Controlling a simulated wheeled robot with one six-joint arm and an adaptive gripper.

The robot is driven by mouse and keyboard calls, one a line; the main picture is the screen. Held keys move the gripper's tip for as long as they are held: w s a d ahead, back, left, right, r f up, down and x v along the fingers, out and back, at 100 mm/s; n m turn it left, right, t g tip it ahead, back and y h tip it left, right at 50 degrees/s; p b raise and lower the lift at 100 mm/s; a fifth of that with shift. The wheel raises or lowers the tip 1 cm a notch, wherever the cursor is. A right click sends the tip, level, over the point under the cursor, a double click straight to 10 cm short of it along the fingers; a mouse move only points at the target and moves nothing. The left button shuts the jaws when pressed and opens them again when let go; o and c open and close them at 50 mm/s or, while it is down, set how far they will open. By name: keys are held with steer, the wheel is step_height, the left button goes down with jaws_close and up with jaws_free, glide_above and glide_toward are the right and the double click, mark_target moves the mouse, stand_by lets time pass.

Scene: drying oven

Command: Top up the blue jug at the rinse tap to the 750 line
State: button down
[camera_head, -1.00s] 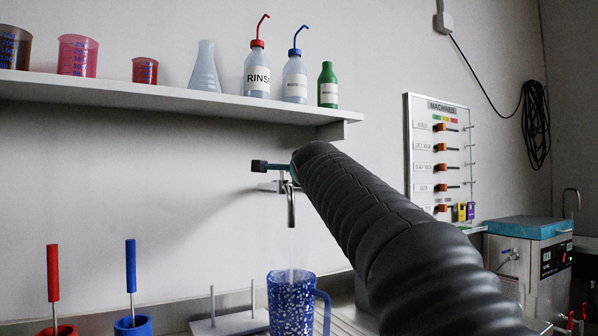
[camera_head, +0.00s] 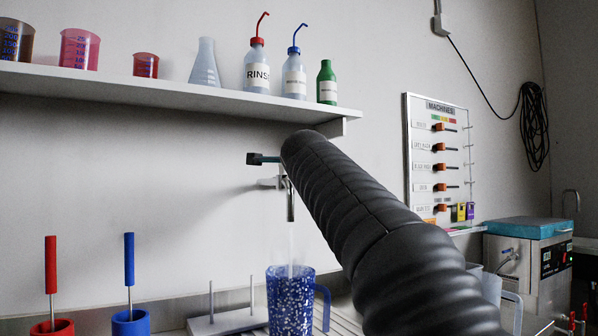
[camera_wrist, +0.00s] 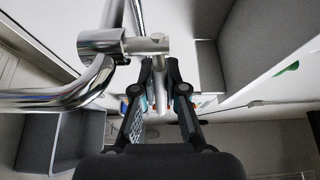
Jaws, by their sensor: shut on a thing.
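The blue speckled jug (camera_head: 290,305) stands upright under the chrome tap spout (camera_head: 290,203), its handle on the right. A stream of water (camera_head: 291,243) falls from the spout into its mouth. The jug's base is cut off by the frame, and I cannot see its water level or 750 line. My gripper (camera_wrist: 160,100) is shut on the tap lever (camera_wrist: 161,76), beside the chrome tap body (camera_wrist: 99,42) in the wrist view. In the head view my arm hides most of the gripper; a dark, teal-edged end (camera_head: 258,159) shows left of the arm.
A shelf (camera_head: 180,95) with beakers, a flask and bottles runs above the tap. Red (camera_head: 52,328) and blue (camera_head: 131,322) holders with upright tools stand at left, near a white pegged rack (camera_head: 228,322). A steel machine (camera_head: 530,262) stands at right.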

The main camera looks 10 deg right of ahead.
steer(key=shift+s+a+f+m+h+b, duration=0.15)
steer(key=shift+m+h+b, duration=0.2)
steer(key=shift+h+b, duration=0.25)
steer(key=shift+d+f+m+h+b, duration=0.1)
steer(key=shift+m+h+b, duration=0.25)
steer(key=shift+h+b, duration=0.2)
steer(key=shift+a+g+h, duration=0.1)
steer(key=shift+g+h, duration=0.15)
steer(key=shift+g, duration=0.05)
steer(key=shift+s+r+m+g+h+b, duration=0.1)
steer(key=shift+s+m+g+h+b, duration=0.15)
steer(key=shift+m+h+b, duration=0.3)
steer(key=m+g+h, duration=0.1)
steer(key=h, duration=0.1)
steer(key=s+m+g+h, duration=0.1)
steer(key=m+h, duration=0.1)
steer(key=shift+a+g, duration=0.2)
steer(key=shift+g, duration=0.05)
steer(key=shift+r, duration=0.1)
